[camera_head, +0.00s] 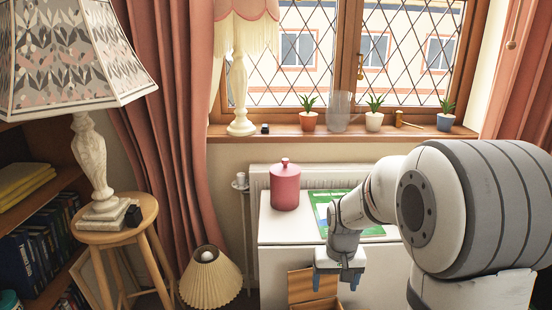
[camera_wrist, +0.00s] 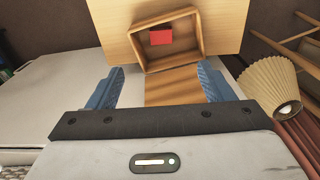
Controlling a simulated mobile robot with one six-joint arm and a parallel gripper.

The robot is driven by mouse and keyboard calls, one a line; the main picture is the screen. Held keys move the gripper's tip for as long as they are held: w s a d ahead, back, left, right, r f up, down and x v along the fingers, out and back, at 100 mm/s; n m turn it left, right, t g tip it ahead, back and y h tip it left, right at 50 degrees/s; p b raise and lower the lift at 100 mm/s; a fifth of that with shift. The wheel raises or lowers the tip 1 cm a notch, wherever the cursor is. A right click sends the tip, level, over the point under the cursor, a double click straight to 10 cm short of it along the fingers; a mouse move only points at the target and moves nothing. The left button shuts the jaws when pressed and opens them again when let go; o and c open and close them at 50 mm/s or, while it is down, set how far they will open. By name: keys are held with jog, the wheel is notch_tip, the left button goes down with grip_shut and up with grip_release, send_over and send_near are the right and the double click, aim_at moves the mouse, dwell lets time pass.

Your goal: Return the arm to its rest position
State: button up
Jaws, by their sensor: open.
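My gripper (camera_head: 340,278) hangs in front of the white cabinet in the head view, pointing down, with its blue fingers apart. In the wrist view the gripper (camera_wrist: 161,70) is open, with nothing between its fingertips. My arm reaches in from the right of the head view. The gripper appears apart from the drawer.
A white cabinet (camera_head: 285,229) bears a pink lidded canister (camera_head: 285,190) and a green flat item (camera_head: 322,212), partly behind my arm. A pleated lamp (camera_head: 211,278) stands low at left, near a wooden stool (camera_head: 143,212) with a table lamp (camera_head: 92,165). Potted plants line the windowsill (camera_head: 282,130).

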jog(key=s+r+t+p, duration=0.1)
jog(key=s+r+p, duration=0.7)
jog(key=r, duration=0.6)
jog(key=s+r+t+p, duration=0.1)
jog(key=s+r+p, duration=0.8)
jog(key=r, duration=0.5)
jog(key=shift+s+r, duration=0.3)
jog(key=shift+r, duration=0.05)
jog(key=shift+c, duration=0.5)
